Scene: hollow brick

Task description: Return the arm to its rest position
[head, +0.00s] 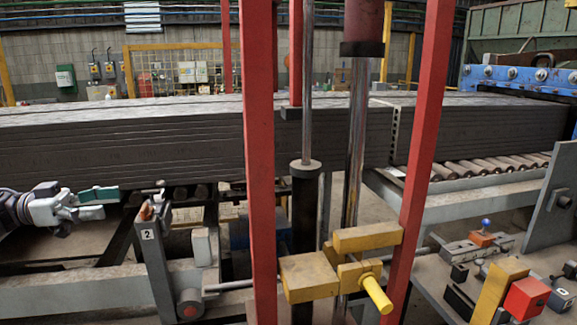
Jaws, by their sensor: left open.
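My left gripper (103,204) comes in from the left edge of the head view. It is light grey with green finger pads and points to the right. Its fingers are apart, and I see nothing held between them. It is in front of the lower part of the stack of long dark slabs (120,145), left of the grey post marked "2" (153,265). I cannot tell how far it is from the stack. My right gripper is not in view.
Two red uprights (258,150) (420,130) stand across the middle. Between them is a yellow clamp block (310,277). A roller conveyor (490,165) runs at the right. A bench with a red block (527,298) and a blue-knobbed lever (485,224) is at the lower right.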

